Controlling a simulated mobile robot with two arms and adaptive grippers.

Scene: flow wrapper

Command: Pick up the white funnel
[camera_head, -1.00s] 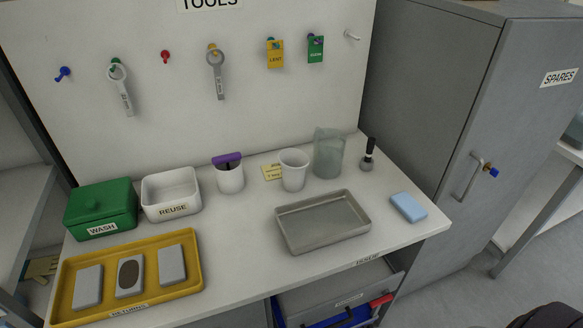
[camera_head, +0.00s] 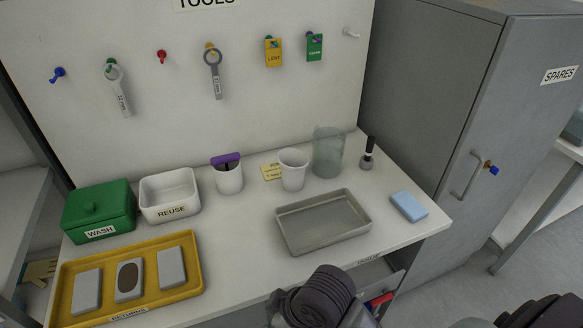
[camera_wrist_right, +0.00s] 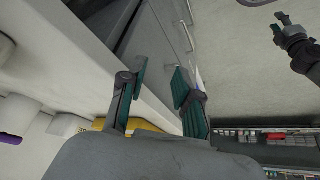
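The white piece I take as the funnel (camera_head: 293,169) is a flared, cup-like vessel with a wide rim. It stands upright on the table, between a white pot with a purple-handled tool (camera_head: 229,178) and a clear jug (camera_head: 328,152). No gripper is near it. My right gripper (camera_wrist_right: 160,82) is open and empty in its wrist view, its two teal-padded fingers apart. Another gripper (camera_wrist_right: 283,25), seemingly my left, shows small at that view's upper right; its opening is unclear. In the head view, dark arm parts (camera_head: 322,296) show at the bottom edge, without visible fingertips.
A metal tray (camera_head: 322,247) lies in front of the funnel, with a blue block (camera_head: 408,206) to its right. A yellow card (camera_head: 271,172) lies close to the funnel's left. A yellow tray (camera_head: 190,289), white REUSE bin (camera_head: 171,211) and green WASH box (camera_head: 98,232) fill the left.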

